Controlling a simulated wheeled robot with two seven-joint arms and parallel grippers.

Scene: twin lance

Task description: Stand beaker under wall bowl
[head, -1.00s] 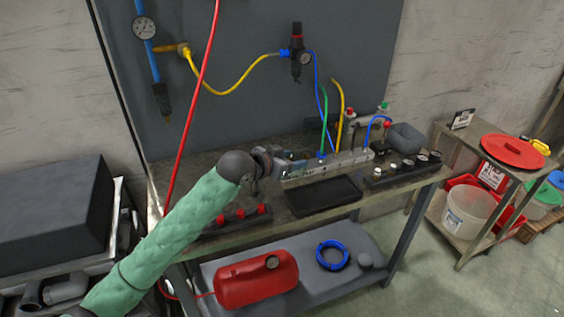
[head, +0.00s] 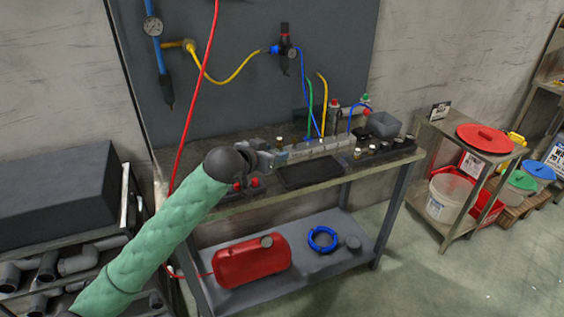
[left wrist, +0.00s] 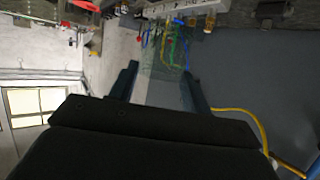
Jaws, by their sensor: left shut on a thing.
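My left gripper (head: 274,158) is at the end of the green-sleeved arm, over the left part of the bench. In the left wrist view its dark fingers (left wrist: 158,88) are shut on a clear, see-through beaker (left wrist: 163,68). The beaker is hard to make out in the head view. My right gripper is not in view.
The bench holds a black tray (head: 311,173), a pale block strip (head: 318,149), a dark rack (head: 384,149) and a grey container (head: 383,124). Red-topped items stand by my arm. A red hose (head: 197,100) hangs before the panel; blue and yellow hoses run behind.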

